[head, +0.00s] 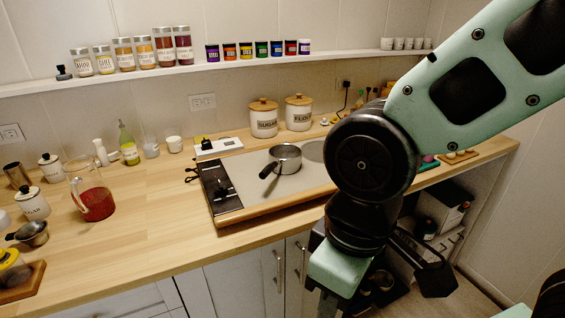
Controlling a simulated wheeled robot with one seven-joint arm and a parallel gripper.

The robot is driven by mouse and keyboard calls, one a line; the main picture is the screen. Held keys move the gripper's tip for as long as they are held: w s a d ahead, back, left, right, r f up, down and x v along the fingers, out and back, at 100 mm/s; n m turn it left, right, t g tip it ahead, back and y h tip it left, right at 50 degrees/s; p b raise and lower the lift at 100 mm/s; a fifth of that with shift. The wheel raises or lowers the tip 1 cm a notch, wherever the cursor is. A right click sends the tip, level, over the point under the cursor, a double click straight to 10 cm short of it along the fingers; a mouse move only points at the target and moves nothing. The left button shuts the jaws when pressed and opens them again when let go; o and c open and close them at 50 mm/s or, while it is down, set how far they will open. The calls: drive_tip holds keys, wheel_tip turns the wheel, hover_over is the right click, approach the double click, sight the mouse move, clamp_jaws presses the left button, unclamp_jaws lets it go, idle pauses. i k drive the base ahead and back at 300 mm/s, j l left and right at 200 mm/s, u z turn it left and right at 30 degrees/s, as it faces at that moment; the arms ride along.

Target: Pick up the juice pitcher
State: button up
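The juice pitcher (96,203) is a clear glass jug with red juice in its lower part. It stands upright on the wooden counter (160,221) at the left. My gripper (335,298) hangs at the lower middle, in front of the counter's edge and far to the right of the pitcher. The bottom of the picture cuts it off, so its fingertips are hidden. Nothing touches the pitcher.
White canisters (33,203) and a metal pan (31,233) stand left of the pitcher. An oil bottle (128,146) is behind it. A cooktop (240,177) with a saucepan (285,159) lies to the right. The counter between pitcher and cooktop is clear. A spice shelf (210,67) runs above.

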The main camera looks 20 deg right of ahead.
sight(91, 195)
drive_tip(key=i+j, duration=0.15)
drive_tip(key=j, duration=0.3)
drive_tip(key=i+j, duration=0.1)
drive_tip(key=j, duration=0.4)
drive_tip(key=i+j, duration=0.15)
drive_tip(key=j, duration=0.3)
drive_tip(key=i+j, duration=0.1)
drive_tip(key=j, duration=0.35)
drive_tip(key=i+j, duration=0.15)
drive_tip(key=j, duration=0.35)
drive_tip(key=i+j, duration=0.1)
drive_tip(key=j, duration=0.35)
drive_tip(key=z, duration=0.05)
